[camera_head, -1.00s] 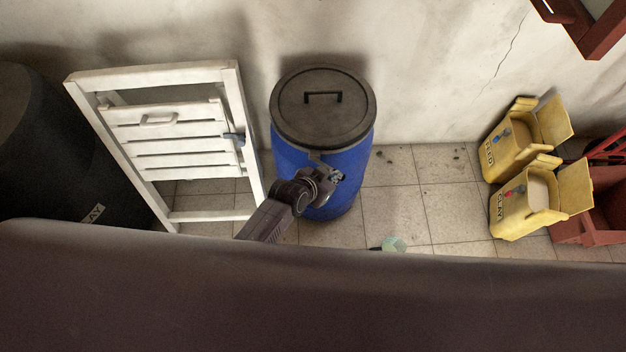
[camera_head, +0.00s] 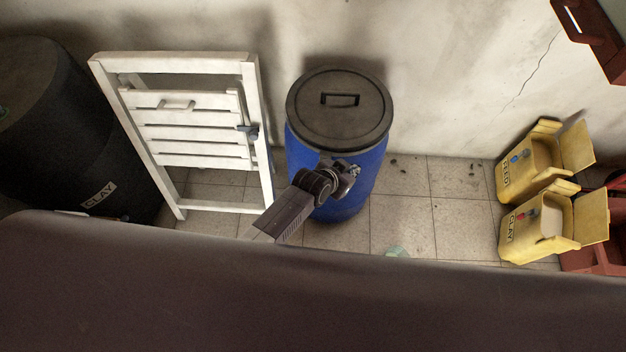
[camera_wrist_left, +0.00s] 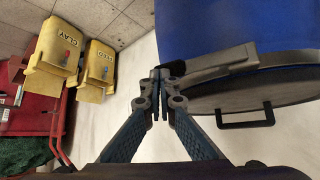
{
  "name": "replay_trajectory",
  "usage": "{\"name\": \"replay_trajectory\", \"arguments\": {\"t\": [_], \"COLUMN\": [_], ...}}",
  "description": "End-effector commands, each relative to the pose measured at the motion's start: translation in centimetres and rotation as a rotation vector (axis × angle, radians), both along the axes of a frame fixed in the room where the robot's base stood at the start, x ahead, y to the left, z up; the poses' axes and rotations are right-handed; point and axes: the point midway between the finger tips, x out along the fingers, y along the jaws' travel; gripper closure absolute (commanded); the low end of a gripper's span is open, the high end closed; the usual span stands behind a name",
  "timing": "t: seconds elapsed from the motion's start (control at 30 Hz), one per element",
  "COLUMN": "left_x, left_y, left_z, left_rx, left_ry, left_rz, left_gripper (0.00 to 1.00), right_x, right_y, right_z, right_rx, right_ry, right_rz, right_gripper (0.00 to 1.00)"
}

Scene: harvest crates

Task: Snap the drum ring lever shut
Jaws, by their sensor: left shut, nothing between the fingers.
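The blue drum (camera_head: 365,185) stands upright against the wall, with a dark round lid (camera_head: 325,122) and a black handle on top. In the left wrist view the drum (camera_wrist_left: 205,25) is at the upper right. A grey lever (camera_wrist_left: 222,63) lies along the drum's rim there, its dark end beside my fingertips. My left gripper (camera_head: 353,172) is at the drum's near side, just below the lid. In the wrist view its fingers (camera_wrist_left: 160,76) are shut with nothing between them. I cannot tell whether they touch the lever. My right gripper is not in view.
A white slatted wooden frame (camera_head: 252,90) leans on the wall left of the drum. A dark barrel marked CLAY (camera_head: 60,140) stands farther left. Two yellow open containers (camera_head: 513,180) and a red crate (camera_head: 595,258) are at the right. Tiled floor right of the drum is mostly clear.

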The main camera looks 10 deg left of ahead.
Motion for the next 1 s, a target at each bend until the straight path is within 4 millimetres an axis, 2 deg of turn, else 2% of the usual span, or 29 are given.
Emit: {"name": "replay_trajectory", "arguments": {"t": [0.43, 0.83, 1.0], "left_x": [0.1, 0.5, 0.4], "left_y": [0.1, 1.7, 1.7], "left_z": [0.0, 0.0, 0.7], "left_rx": [-0.001, 0.003, 0.002], "left_ry": [-0.001, 0.0, 0.0], "left_rz": [0.0, 0.0, 0.001], "left_gripper": [1.0, 1.0, 1.0], "right_x": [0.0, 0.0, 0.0], "right_y": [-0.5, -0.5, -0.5], "right_z": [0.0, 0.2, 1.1], "right_rx": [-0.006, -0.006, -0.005], "right_ry": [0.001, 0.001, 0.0], "right_rz": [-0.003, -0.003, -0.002], "right_gripper": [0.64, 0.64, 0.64]}}
